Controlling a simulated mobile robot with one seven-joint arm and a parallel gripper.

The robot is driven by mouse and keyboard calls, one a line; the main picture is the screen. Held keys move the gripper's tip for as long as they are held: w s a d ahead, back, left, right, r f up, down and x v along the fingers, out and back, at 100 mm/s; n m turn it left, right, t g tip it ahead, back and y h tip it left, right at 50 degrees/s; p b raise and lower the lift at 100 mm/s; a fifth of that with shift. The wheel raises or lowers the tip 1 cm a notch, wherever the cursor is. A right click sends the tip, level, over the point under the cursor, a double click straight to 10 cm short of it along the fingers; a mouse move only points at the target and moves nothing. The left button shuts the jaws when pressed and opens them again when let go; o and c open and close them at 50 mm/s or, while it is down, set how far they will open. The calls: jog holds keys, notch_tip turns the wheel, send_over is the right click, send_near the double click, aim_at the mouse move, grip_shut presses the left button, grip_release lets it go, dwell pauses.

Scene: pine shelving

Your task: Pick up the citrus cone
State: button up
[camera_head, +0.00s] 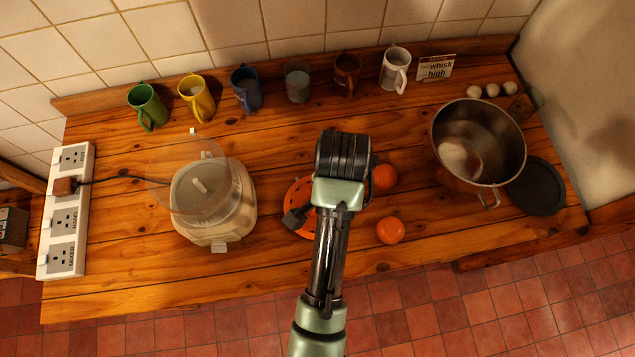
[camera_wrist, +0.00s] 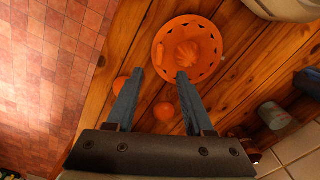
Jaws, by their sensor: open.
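The citrus cone (camera_wrist: 186,55) is a small ridged orange cone in the middle of a round orange dish (camera_wrist: 207,34) with slots around its rim, in the wrist view. In the head view the dish (camera_head: 300,190) is on the wooden counter, partly covered by my arm, and I cannot make out the cone there. My gripper (camera_wrist: 158,74) is open, with nothing between its fingers. Its right fingertip appears over the dish's near edge and the left one beside the dish. The gap to the cone is hard to judge.
Two oranges (camera_head: 384,177) (camera_head: 390,230) lie right of the dish. A food processor (camera_head: 215,205) with a clear lid stands left. A metal pot (camera_head: 451,169) and black lid (camera_head: 537,186) are right. Several mugs (camera_head: 246,88) line the back. A power strip (camera_head: 62,225) is at the left edge.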

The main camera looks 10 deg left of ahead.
notch_tip(320, 180, down, 7)
jog(key=shift+s+r+p, duration=0.1)
jog(key=shift+r+p, duration=0.1)
jog(key=shift+p, duration=0.15)
jog(key=shift+w+d+f+p, duration=0.15)
jog(key=shift+f+p, duration=0.15)
jog(key=shift+f, duration=1.25)
jog(key=shift+w+f+p, duration=0.15)
jog(key=shift+f+p, duration=0.15)
jog(key=shift+f, duration=1.25)
grip_shut()
